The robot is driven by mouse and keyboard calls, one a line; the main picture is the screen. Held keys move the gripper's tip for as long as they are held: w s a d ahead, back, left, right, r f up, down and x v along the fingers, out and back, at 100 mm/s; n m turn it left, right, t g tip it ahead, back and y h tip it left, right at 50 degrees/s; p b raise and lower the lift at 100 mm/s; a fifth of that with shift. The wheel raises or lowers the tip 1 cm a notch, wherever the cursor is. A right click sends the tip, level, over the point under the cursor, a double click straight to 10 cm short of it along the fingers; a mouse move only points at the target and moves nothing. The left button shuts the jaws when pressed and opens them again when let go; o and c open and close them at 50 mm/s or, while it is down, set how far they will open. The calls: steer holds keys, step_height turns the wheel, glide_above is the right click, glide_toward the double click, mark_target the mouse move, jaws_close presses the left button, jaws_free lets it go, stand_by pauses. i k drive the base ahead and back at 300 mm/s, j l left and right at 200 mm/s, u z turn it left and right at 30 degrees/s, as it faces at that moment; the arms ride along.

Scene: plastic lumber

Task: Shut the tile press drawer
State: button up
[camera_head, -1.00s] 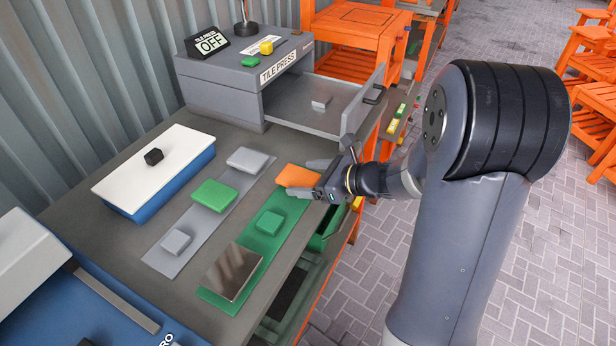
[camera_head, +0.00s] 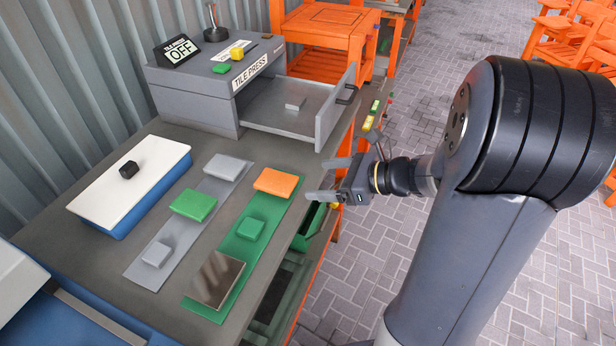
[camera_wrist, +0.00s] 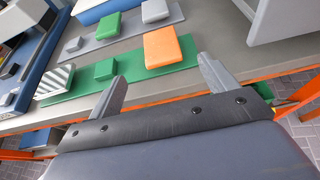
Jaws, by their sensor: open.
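The grey tile press (camera_head: 220,85) stands at the back of the bench with an "OFF" sign on top. A dark handle (camera_head: 350,82) is on the drawer's front panel. My gripper (camera_head: 324,178) is open and empty, at the bench's front edge, nearer to the camera than the drawer and apart from it. In the wrist view my two fingers (camera_wrist: 164,82) are spread, and a grey panel corner, likely the drawer's, (camera_wrist: 276,22) shows at the upper right.
An orange tile (camera_head: 276,181), a green tile (camera_head: 194,204) and several other tiles lie on grey and green strips left of my gripper. A white-topped blue box (camera_head: 150,165) stands further left. Orange furniture (camera_head: 326,25) is behind the press. Paved floor lies right of the bench.

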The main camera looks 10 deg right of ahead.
mark_target(298, 109)
steer(key=i+l+u, duration=0.1)
steer(key=i+l, duration=0.6)
steer(key=l, duration=0.15)
